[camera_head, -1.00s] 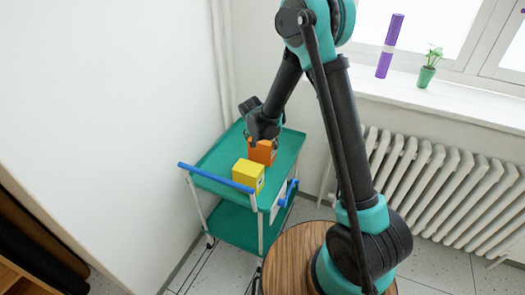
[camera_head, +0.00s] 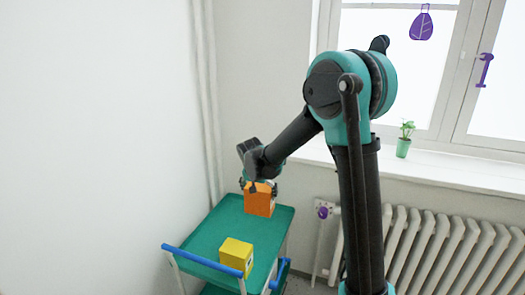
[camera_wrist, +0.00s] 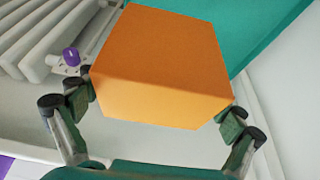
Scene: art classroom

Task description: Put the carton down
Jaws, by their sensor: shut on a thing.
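The orange carton (camera_head: 258,201) is held in my gripper (camera_head: 259,186) at the far end of the teal trolley's top shelf (camera_head: 215,233). In the wrist view, the carton (camera_wrist: 160,65) fills the middle, with a finger pressed on each side of it. My gripper (camera_wrist: 160,104) is shut on it. The carton looks roughly upright and overlaps the shelf's back edge in the head view. Its underside is hidden, so I cannot tell whether it touches the shelf or hangs just above.
A yellow box (camera_head: 236,255) stands on the shelf's near part, apart from the carton. A blue handle (camera_head: 203,262) runs along the near edge. The white wall (camera_head: 90,150) is close on the left. A radiator (camera_head: 440,250) stands right. The shelf between the boxes is clear.

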